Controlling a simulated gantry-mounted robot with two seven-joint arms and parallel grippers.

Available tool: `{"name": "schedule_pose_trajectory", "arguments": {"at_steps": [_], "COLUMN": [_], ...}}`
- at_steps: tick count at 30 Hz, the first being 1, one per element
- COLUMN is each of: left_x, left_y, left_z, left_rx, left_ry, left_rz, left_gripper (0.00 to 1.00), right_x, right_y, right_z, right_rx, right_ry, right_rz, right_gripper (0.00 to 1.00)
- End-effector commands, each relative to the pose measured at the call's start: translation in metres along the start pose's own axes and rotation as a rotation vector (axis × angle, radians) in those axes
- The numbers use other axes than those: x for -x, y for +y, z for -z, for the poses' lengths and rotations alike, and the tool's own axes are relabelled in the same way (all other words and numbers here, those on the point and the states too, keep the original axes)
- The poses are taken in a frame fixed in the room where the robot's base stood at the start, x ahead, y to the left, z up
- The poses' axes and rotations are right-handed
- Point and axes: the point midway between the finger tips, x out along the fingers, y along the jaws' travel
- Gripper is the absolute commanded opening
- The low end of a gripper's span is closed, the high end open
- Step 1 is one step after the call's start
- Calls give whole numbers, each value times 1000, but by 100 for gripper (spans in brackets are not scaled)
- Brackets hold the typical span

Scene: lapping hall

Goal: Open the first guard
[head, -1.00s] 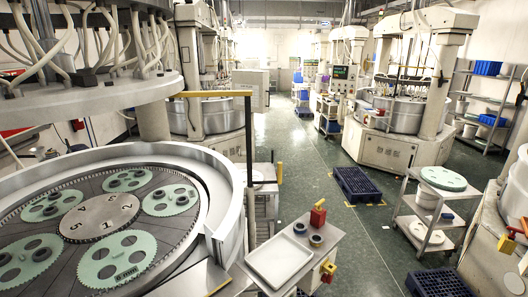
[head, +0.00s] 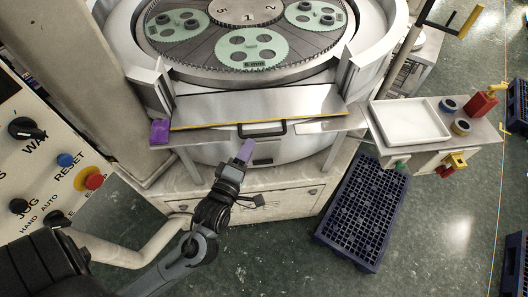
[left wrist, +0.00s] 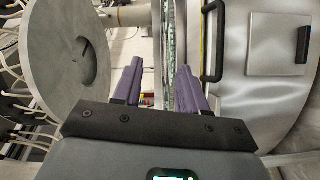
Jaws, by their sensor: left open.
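The first guard (head: 255,105) is a flat metal panel with a yellow strip along its front edge. It spans the opening in the machine's rim, in front of the round lapping plate. Its black bar handle (head: 262,129) sits at the front edge, and the handle also shows in the left wrist view (left wrist: 212,42). My left gripper (head: 245,150), with purple fingers, is just below the handle in the head view. In the left wrist view the gripper (left wrist: 156,85) is open and empty, with the handle to the right of both fingers. My right gripper is not in view.
A control panel (head: 45,165) with knobs and a red button stands at the left. A side table with a white tray (head: 410,122) and a red tool (head: 481,104) is at the right. A dark blue pallet (head: 362,215) lies on the floor below it.

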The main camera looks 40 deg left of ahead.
Motion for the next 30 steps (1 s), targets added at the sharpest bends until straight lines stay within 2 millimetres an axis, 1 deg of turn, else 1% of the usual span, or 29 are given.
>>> {"name": "schedule_pose_trajectory", "arguments": {"at_steps": [1,5,6,9,13,15,18,21,26,30], "left_x": [-4,-10,-12,-16,-22,-24,-26,-28,-36,-52], "left_y": [-32,-66,-76,-104,-131,-139,-147,-150,-149,-145], "left_z": [-3,-2,-3,-8,-18,-22,-24,-26,-25,-22], "left_rx": [34,89,95,100,106,110,114,116,116,114], "left_ry": [32,99,114,133,134,133,133,133,133,134], "left_rz": [-40,-119,-135,-151,-160,-169,-178,-184,-191,-191], "left_gripper": [42,42,42,42,42,42,42,42,42,42], "right_x": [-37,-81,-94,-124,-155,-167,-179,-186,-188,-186], "right_y": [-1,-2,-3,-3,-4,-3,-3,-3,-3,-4], "right_z": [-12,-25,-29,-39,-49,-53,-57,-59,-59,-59], "right_rx": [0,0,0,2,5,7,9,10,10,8], "right_ry": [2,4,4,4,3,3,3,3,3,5], "right_rz": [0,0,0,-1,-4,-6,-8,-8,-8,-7], "right_gripper": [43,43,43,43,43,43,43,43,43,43]}}
